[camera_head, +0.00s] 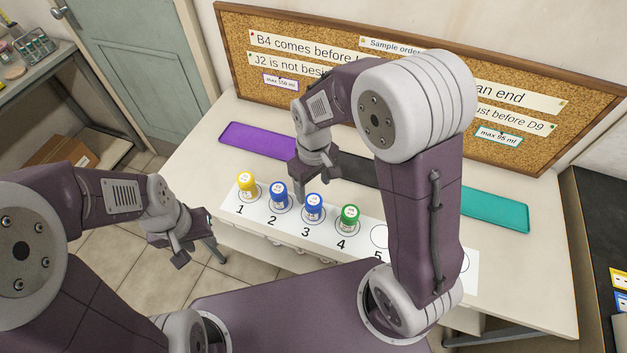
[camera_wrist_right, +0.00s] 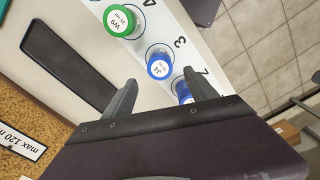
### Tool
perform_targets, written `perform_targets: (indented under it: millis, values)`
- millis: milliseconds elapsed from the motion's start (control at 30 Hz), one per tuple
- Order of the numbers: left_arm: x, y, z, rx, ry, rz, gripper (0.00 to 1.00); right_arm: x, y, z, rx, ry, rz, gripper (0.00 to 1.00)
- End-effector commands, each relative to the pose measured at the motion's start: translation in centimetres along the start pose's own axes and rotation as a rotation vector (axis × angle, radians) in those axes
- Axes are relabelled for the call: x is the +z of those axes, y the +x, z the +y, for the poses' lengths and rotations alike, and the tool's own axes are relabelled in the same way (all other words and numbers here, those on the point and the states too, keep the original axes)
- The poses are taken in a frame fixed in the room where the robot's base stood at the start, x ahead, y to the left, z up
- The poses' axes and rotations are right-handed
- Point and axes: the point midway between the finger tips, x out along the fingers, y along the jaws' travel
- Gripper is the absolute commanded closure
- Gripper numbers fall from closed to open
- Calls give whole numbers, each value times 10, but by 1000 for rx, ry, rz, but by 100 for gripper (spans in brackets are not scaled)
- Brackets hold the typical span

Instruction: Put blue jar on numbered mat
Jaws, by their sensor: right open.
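The white numbered mat (camera_head: 292,231) lies along the bench's near edge. A blue jar (camera_head: 279,196) stands at number 2 and another blue jar (camera_head: 314,207) at number 3. In the right wrist view the jar at 3 (camera_wrist_right: 160,66) stands upright in its circle, and the jar at 2 (camera_wrist_right: 182,89) is partly hidden by a finger. My right gripper (camera_head: 316,190) is open and empty, above and just behind these two jars; its fingers also show in the right wrist view (camera_wrist_right: 163,98). My left gripper (camera_head: 197,255) is open and empty, left of the mat, off the bench edge.
A yellow jar (camera_head: 247,184) stands at 1 and a green jar (camera_head: 349,217) at 4. Circle 5 (camera_head: 380,237) looks empty; my right arm hides mat beyond it. Purple (camera_head: 257,140), dark (camera_head: 357,169) and teal (camera_head: 496,209) trays lie behind. A cork board (camera_head: 245,45) stands at the back.

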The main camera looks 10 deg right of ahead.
Motion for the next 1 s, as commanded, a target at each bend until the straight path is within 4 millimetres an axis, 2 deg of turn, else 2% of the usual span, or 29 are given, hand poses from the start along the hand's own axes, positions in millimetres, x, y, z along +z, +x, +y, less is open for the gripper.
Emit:
perform_targets:
  millis: [100,267,333,500,600,1000]
  values:
    - [0,-2,0,0,0,0,64,0,-12,0,0,0,0,34]
    - [0,-2,0,0,0,0,64,3,-15,1,0,13,1,34]
    - [0,-2,0,0,0,0,64,22,-13,8,0,100,16,34]
    - [0,-2,0,0,0,0,64,88,-4,22,5,425,82,34]
    - [0,-2,0,0,0,0,64,106,0,23,8,520,103,34]
    - [0,-2,0,0,0,0,64,108,0,23,8,530,105,34]
